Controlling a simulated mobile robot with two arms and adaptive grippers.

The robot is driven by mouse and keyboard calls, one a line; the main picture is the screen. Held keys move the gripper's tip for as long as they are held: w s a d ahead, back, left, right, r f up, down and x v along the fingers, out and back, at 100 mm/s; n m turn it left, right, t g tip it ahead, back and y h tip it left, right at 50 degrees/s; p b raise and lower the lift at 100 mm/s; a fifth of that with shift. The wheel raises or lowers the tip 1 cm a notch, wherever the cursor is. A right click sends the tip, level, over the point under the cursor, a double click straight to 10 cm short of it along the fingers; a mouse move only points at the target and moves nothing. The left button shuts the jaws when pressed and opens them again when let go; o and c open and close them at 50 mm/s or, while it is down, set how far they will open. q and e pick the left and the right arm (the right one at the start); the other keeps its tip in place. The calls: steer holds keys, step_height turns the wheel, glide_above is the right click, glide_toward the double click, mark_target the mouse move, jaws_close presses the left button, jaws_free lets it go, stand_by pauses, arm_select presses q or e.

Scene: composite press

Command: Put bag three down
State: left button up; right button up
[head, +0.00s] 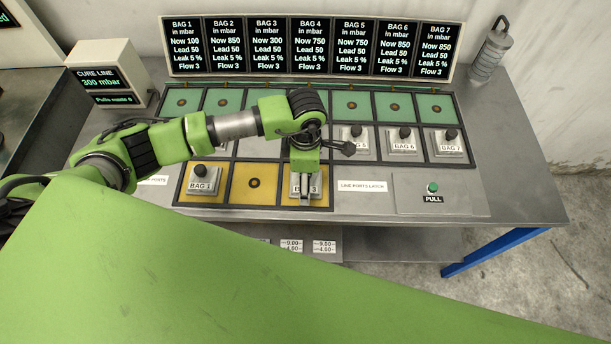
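Bag three's metal block (317,190) is at the right-hand cell of the yellow line ports row (235,198). Its label is mostly covered, with only the "3" showing. My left gripper (305,192) points down over this block, with its fingers in front of the label. I cannot tell whether the fingers grip the block or whether it sits fully on the yellow cell. The display panel (267,45) reads 300 for bag three, and the cure line display (103,82) reads 300 mbar. My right gripper is not in view.
Bag one's block (202,182) sits in the left yellow cell; the middle cell shows a bare port (255,183). Blocks for bags five (355,139), six (404,140) and seven (451,142) stand in the grey row. A green PULL knob (433,187) is at the right. My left arm hides several cells.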

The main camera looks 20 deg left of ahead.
arm_select(q)
step_height(320, 180, up, 11)
steer(key=b, duration=0.3)
steer(key=shift+w, duration=0.1)
steer(key=shift+r, duration=0.45)
steer(key=shift+s+f, duration=0.1)
steer(key=shift+s, duration=0.1)
